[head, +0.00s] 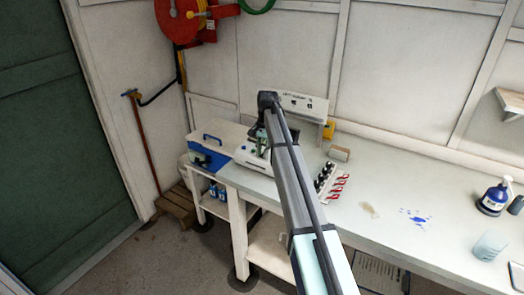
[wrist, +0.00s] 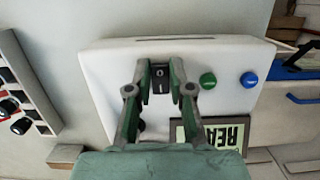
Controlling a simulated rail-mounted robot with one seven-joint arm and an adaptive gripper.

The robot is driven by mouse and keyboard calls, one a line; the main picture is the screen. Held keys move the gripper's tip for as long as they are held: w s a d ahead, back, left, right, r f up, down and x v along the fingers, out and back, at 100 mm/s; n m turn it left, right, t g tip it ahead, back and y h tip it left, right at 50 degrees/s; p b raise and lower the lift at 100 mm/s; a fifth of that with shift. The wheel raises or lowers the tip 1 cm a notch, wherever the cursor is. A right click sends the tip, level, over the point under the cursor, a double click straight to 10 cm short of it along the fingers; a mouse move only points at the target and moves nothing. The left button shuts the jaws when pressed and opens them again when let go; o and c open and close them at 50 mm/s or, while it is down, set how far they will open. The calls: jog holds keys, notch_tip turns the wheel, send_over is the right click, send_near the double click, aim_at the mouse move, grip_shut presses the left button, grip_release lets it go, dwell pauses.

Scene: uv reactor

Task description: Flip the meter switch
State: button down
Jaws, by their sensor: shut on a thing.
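The meter is a white box (wrist: 110,75) with a black rocker switch (wrist: 160,84), a green button (wrist: 208,80), a blue button (wrist: 249,79) and a display (wrist: 222,134) that reads upside down as "REA…", partly covered by my gripper. My gripper (wrist: 160,68) has its two green fingers shut on the switch, one on each side of it. In the head view, part of the meter (head: 249,160) shows on the bench behind my arm, which hides the switch there.
A blue and white box (head: 213,148) stands left of the meter on the bench (head: 380,190). Several black and red items (head: 331,183) sit in a rack to the right. A bottle (head: 494,197) and a cup (head: 489,246) stand at the far right.

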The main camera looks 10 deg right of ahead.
jog(key=shift+w+d+r+g, duration=0.15)
jog(key=shift+w+g, duration=0.1)
jog(key=shift+g, duration=0.05)
jog(key=shift+s+y, duration=0.15)
jog(key=shift+y, duration=0.25)
jog(key=c, duration=1)
grip_release()
jog(key=shift+c, duration=0.2)
jog(key=v, duration=0.7)
jog(key=shift+r, duration=0.15)
